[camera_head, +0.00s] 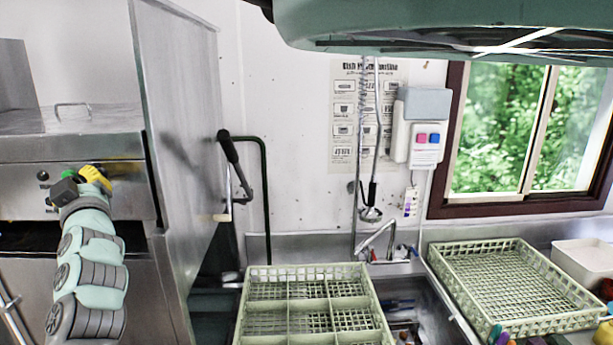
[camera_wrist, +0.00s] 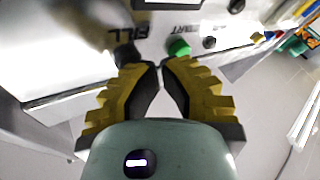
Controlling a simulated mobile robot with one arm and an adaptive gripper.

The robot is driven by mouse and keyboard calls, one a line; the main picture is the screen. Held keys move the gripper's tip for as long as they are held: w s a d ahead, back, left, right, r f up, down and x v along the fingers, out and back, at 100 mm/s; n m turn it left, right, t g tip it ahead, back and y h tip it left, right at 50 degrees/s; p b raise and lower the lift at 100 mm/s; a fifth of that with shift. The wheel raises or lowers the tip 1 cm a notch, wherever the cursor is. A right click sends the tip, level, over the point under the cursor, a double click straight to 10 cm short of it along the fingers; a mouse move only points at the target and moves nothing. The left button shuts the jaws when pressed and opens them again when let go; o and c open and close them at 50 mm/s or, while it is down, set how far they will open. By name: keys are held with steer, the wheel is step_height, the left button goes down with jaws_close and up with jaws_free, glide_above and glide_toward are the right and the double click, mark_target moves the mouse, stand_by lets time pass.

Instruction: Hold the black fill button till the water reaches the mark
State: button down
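My gripper (camera_wrist: 160,64) has yellow-and-black ribbed fingers, with tips drawn together and nothing seen between them. In the wrist view a black button (camera_wrist: 125,51), below the "FILL" lettering, lies just beyond the left fingertip, which partly covers it. I cannot tell whether the finger touches or presses it. A green button (camera_wrist: 180,47) under the "START" lettering is just beyond the right fingertip. In the head view my gripper (camera_head: 95,177) is at the front panel of the steel machine (camera_head: 125,147) on the left. No water or fill mark is visible.
A steel side panel (camera_head: 183,130) stands right of my gripper. Further right are a divided green rack (camera_head: 303,269), a sink tap (camera_head: 378,238), an empty-looking green crate (camera_head: 515,322) and a wall box (camera_head: 425,133) with pink and blue buttons.

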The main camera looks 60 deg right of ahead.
steer(key=shift+a, duration=0.1)
steer(key=shift+s+a, duration=0.55)
steer(key=shift+a, duration=0.05)
steer(key=s+a, duration=0.1)
steer(key=a, duration=0.1)
steer(key=s+a+p, duration=0.1)
steer(key=s+a, duration=0.1)
stand_by(0.6)
steer(key=shift+r, duration=0.1)
